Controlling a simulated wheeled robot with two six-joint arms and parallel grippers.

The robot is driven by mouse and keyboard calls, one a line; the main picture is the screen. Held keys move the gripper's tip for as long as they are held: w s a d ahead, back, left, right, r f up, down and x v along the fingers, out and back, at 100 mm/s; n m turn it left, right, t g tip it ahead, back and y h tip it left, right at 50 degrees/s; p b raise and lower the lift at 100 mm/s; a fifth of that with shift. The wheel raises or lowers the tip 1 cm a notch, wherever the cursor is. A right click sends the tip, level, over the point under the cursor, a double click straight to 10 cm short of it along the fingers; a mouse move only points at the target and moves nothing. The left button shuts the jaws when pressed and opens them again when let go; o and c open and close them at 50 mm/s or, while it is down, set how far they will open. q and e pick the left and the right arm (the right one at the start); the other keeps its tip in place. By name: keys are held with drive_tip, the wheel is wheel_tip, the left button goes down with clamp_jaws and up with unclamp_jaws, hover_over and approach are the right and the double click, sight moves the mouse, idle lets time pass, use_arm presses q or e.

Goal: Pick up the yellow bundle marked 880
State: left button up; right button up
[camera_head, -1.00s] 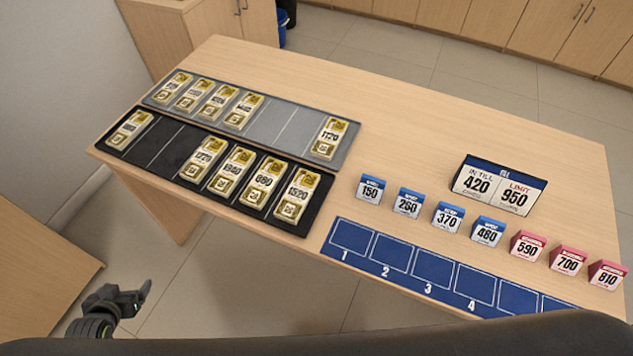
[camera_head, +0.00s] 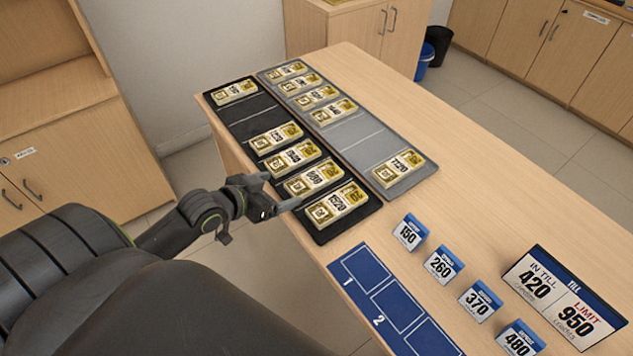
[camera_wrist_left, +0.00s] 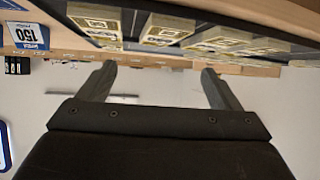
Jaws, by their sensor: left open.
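The yellow bundle marked 880 (camera_head: 313,178) lies flat in the black tray (camera_head: 243,128), between the 1520 bundle (camera_head: 336,204) and another yellow bundle (camera_head: 292,155). My left gripper (camera_head: 280,192) is open and empty. It is at the tray's near left edge, beside the 880 bundle's end and apart from it. In the left wrist view, the open fingers (camera_wrist_left: 160,82) point toward a row of bundle ends along the top. The numbers on those ends cannot be read there. My right gripper is out of view.
A grey tray (camera_head: 362,150) with several bundles lies behind the black one. Bare counter lies beyond the grey tray.

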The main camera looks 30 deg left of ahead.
use_arm(q)
approach(312, 179)
drive_tip(key=shift+x, duration=4.2)
drive_tip(key=shift+c, duration=0.3)
drive_tip(key=c, duration=1.2)
